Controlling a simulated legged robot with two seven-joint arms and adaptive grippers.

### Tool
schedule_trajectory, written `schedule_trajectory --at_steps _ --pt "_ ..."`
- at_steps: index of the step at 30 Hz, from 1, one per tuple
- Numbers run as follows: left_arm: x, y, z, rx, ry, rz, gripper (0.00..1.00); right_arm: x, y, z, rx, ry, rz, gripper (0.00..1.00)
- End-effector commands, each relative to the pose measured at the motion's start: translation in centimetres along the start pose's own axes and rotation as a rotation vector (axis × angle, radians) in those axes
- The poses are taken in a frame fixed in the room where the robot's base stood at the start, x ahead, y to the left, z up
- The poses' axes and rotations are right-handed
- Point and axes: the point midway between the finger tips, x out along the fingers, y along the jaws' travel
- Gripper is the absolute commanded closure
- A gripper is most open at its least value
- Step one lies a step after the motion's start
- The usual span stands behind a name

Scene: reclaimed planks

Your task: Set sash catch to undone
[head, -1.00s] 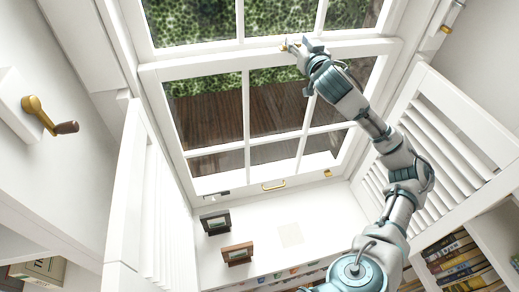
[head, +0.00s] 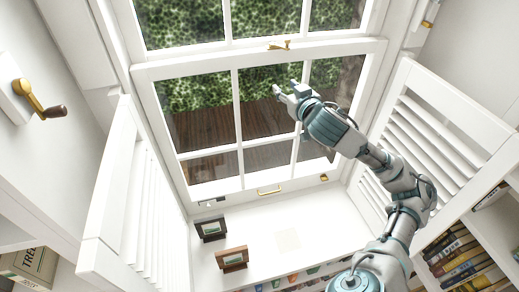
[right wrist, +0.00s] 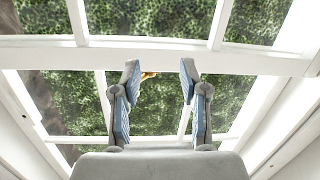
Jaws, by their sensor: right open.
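The brass sash catch (head: 279,45) sits on the meeting rail of the white sash window, near the middle. Its lever shows pointing to the right and slightly up in the head view. In the right wrist view a bit of the brass catch (right wrist: 148,75) shows between the fingers, partly hidden by the left one. My right gripper (head: 287,89) is open and empty, below the catch in the picture and apart from it. Its two fingers (right wrist: 160,72) stand wide apart in the right wrist view. My left gripper is not in view.
Two small picture frames (head: 232,258) stand on the sill. White louvred shutters (head: 445,135) stand open at both sides. A crank handle (head: 38,101) is on the left wall. Books (head: 452,252) fill a shelf at lower right.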

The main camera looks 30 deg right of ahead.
Motion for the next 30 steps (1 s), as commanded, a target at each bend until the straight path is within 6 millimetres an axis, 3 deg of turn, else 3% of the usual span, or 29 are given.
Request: schedule_trajectory --at_steps 7,18,24,30 --pt "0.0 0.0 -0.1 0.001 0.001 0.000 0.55 1.8 -2.8 4.7 -0.044 -0.072 -0.043 0.56" --pt "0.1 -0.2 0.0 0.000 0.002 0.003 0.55 2.8 -7.0 11.6 -0.105 -0.174 -0.103 0.56" --pt "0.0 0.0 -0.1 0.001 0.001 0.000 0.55 3.1 -8.5 15.6 -0.127 -0.231 -0.133 0.56" --pt "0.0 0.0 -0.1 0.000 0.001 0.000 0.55 3.0 -9.7 18.4 -0.144 -0.270 -0.155 0.56"
